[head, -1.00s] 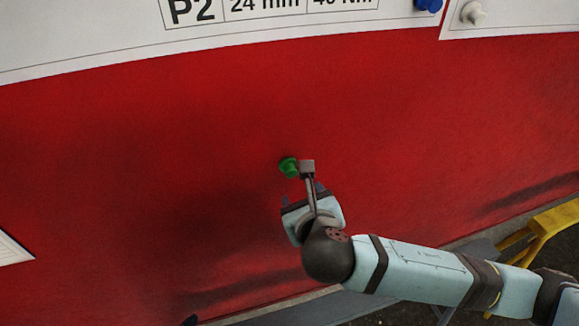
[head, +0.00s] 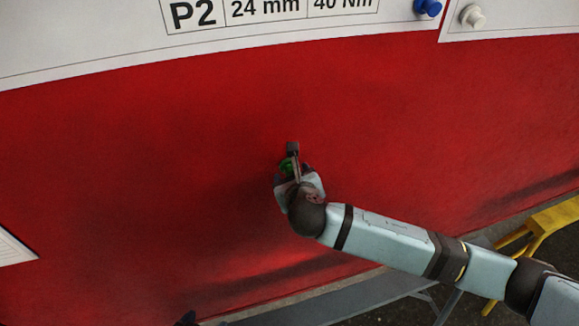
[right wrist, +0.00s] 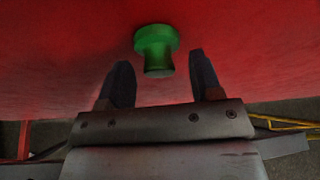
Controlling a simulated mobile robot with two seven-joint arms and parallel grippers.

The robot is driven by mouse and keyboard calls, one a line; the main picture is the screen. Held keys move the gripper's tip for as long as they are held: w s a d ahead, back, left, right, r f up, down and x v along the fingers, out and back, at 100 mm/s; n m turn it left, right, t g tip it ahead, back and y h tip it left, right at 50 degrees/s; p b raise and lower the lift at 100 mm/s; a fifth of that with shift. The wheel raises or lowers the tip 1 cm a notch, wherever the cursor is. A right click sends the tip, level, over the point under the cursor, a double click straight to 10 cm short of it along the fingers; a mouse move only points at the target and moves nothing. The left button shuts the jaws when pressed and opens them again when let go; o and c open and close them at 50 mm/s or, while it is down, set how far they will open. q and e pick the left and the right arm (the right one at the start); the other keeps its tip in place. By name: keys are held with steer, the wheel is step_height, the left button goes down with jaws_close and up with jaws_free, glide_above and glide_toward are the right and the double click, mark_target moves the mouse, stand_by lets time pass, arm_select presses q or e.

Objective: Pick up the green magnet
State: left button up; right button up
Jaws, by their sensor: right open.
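The green magnet (right wrist: 156,48) is a small flanged knob stuck on the red panel (head: 150,150). In the head view the magnet (head: 287,166) is partly covered by my right gripper (head: 288,173). In the right wrist view the two dark fingers of my right gripper (right wrist: 160,82) stand apart, with the magnet centred between them and just beyond their tips. The gripper is open and empty. My left gripper is not in view.
A yellow stand (head: 540,225) is at the lower right. The panel around the green magnet is clear.

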steer(key=shift+c, duration=0.4)
steer(key=c, duration=0.9)
steer(key=shift+r, duration=0.1)
